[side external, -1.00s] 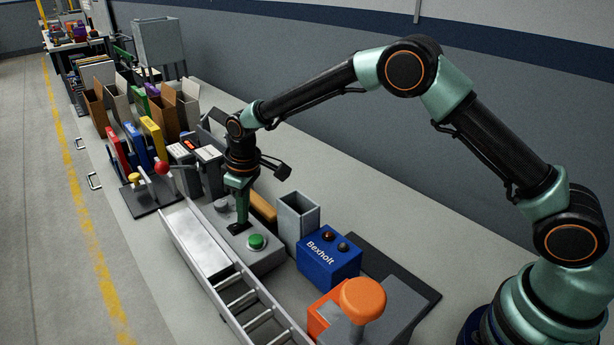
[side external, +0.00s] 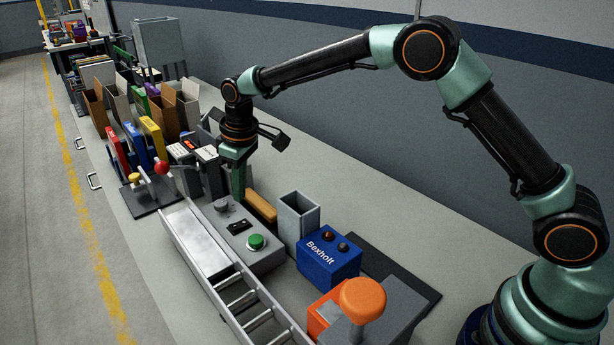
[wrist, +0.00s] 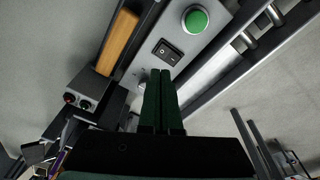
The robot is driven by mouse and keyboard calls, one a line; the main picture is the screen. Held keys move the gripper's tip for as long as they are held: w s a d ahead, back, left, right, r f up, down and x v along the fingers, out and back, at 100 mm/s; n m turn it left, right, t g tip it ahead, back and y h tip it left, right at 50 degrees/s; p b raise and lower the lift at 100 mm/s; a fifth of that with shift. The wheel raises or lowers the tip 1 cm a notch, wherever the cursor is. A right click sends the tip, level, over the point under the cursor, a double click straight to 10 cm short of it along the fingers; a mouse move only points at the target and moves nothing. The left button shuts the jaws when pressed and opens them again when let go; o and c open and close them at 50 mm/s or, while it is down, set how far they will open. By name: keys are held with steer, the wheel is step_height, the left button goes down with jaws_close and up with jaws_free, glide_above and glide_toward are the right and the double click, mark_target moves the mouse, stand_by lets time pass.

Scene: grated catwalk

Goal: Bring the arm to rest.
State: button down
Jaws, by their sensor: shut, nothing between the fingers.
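My gripper (side external: 238,188) is shut and empty, pointing down just above the far part of the grey control box (side external: 270,261). In the wrist view its two green fingers (wrist: 163,80) lie together, with their tips just short of the black rocker switch (wrist: 167,52). The same switch (side external: 239,227) is uncovered in the side view. A green button (side external: 256,242) sits on the near end of the box, and it also shows in the wrist view (wrist: 196,19). A grey knob (side external: 221,205) is on the far end.
A tan block (side external: 261,206), an open grey bin (side external: 298,218) and a blue Bexholt box (side external: 329,259) stand to the right. A metal chute with rollers (side external: 245,300) runs along the left. A red-topped lever (side external: 161,168) stands behind. The air above the bench is free.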

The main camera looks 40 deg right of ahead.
steer(key=shift+r, duration=0.4)
